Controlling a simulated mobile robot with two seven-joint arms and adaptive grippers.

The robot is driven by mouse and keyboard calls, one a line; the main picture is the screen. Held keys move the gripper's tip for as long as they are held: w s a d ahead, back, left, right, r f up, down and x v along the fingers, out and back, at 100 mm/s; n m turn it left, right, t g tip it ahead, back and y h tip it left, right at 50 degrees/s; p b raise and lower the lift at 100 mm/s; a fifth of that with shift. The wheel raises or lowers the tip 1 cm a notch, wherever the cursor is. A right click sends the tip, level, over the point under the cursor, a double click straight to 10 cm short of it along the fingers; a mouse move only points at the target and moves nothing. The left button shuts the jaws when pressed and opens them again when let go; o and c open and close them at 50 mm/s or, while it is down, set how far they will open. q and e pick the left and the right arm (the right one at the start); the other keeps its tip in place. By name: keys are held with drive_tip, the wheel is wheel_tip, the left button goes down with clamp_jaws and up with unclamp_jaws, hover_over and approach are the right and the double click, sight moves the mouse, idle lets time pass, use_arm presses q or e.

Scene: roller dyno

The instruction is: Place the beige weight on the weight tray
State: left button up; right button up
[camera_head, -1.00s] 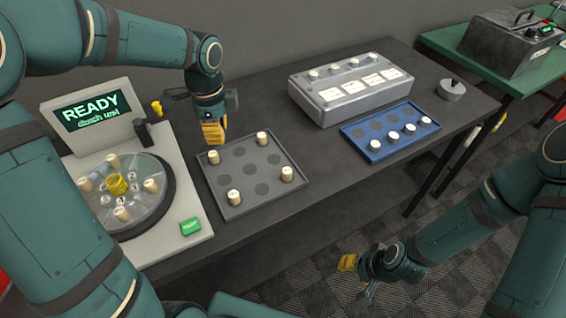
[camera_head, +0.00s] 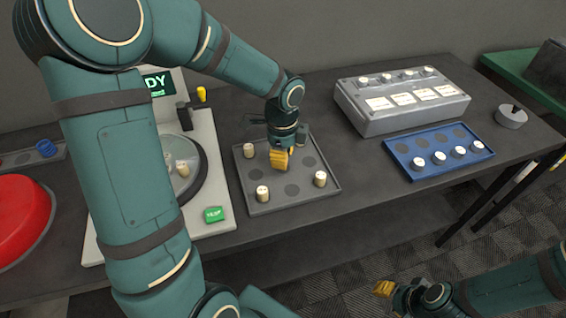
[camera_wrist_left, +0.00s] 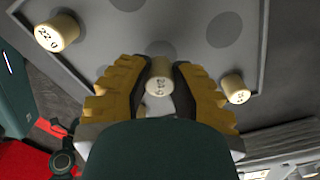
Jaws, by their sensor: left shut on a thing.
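My left gripper (camera_head: 281,160), with yellow fingers, is over the middle of the grey tray (camera_head: 290,206). It is shut on a beige weight (camera_wrist_left: 159,80), seen between the fingers in the left wrist view. I cannot tell whether this weight touches the tray. The tray's back right corner is hidden behind the gripper. My right gripper (camera_head: 384,288) hangs low in front of the table; its jaw opening is unclear.
The dyno's round disc (camera_head: 185,190) holds beige weights and is partly hidden by my left arm. A green button (camera_head: 214,214) is beside it. A blue tray (camera_head: 400,167) with white-topped weights and a grey box (camera_head: 400,118) stand to the right. A red round object (camera_head: 20,215) is far left.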

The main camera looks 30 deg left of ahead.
use_arm(q)
drive_tip(key=shift+f, duration=0.95)
drive_tip(key=shift+f, duration=0.2)
drive_tip(key=o, duration=0.8)
drive_tip(key=shift+o, duration=0.2)
drive_tip(key=shift+r, duration=0.1)
wheel_tip(320, 180, up, 12)
drive_tip(key=p, duration=0.3)
drive_tip(key=shift+r, duration=0.1)
